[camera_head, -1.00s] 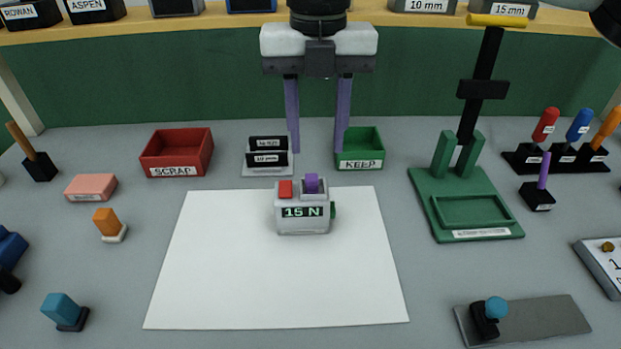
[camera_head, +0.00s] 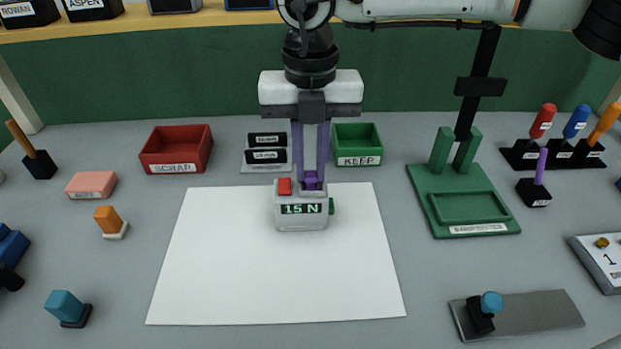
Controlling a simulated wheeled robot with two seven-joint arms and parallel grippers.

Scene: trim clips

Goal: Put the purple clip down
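The purple clip (camera_head: 311,181) sits on the top right of a small grey device (camera_head: 302,218) whose display reads 15 N. My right gripper (camera_head: 311,184) points down over the device from behind. Its two lavender fingers are close together, one on each side of the clip, and look shut on it. The clip still appears to be down on the device, and the fingers partly hide it. My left gripper is not in view.
A white sheet (camera_head: 275,280) lies under and in front of the device, otherwise bare. Behind stand a red SCRAP tray (camera_head: 175,167), black labelled blocks (camera_head: 267,156) and a green KEEP tray (camera_head: 358,160).

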